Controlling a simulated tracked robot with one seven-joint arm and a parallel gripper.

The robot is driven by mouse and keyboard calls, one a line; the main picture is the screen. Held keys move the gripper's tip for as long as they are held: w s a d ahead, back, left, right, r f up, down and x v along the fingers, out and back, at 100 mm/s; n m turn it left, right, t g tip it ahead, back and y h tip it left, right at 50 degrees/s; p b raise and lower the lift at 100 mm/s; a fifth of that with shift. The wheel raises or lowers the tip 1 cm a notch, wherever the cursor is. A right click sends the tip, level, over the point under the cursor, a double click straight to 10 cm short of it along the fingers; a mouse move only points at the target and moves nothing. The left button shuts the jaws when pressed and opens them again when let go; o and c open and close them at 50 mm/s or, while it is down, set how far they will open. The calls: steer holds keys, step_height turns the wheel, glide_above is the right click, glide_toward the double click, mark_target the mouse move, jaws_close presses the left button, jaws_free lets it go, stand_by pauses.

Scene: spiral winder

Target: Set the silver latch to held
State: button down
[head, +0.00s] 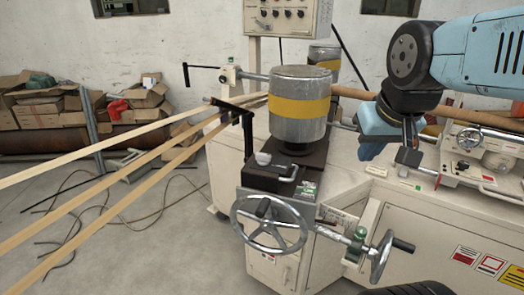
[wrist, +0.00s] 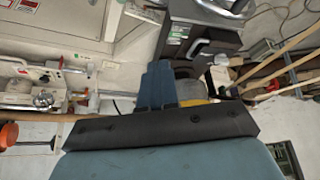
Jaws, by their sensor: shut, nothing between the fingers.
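A small silver latch (head: 286,173), a bent handle, lies on top of the dark block below the silver and yellow cylinder, beside a green label (head: 308,190). It looks like the latch of the task, but its exact setting is too small to read. In the wrist view the handle (wrist: 199,48) shows on the dark block, beyond my fingertips. My gripper (head: 366,154) hangs to the right of the block, apart from the latch. Its blue fingers (wrist: 158,68) are together and empty.
The silver and yellow cylinder (head: 300,105) stands behind the latch. A large handwheel (head: 271,224) and a smaller one (head: 381,257) are in front. Long wooden strips (head: 130,155) run in from the left. A grey block (head: 408,157) with a rod is near my gripper.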

steer(key=w+a+f+m+h, duration=0.1)
steer(key=w+a+f+m, duration=0.1)
steer(key=w+a, duration=0.6)
steer(key=w+a+f+m+g, duration=0.1)
steer(key=w+a+f+m, duration=0.1)
steer(key=w+a, duration=0.7)
steer(key=a+f, duration=0.1)
steer(key=a, duration=0.3)
steer(key=shift+w+f+g+h, duration=0.2)
steer(key=shift+w+g+h, duration=0.1)
steer(key=shift+h, duration=0.1)
steer(key=shift+f, duration=0.1)
glide_toward(265, 163)
step_height(265, 163, down, 4)
steer(key=shift+d+f, duration=0.15)
steer(key=shift+f, duration=0.05)
steer(key=shift+w+d, duration=0.3)
steer(key=shift+w, duration=0.45)
steer(key=shift+a, duration=0.1)
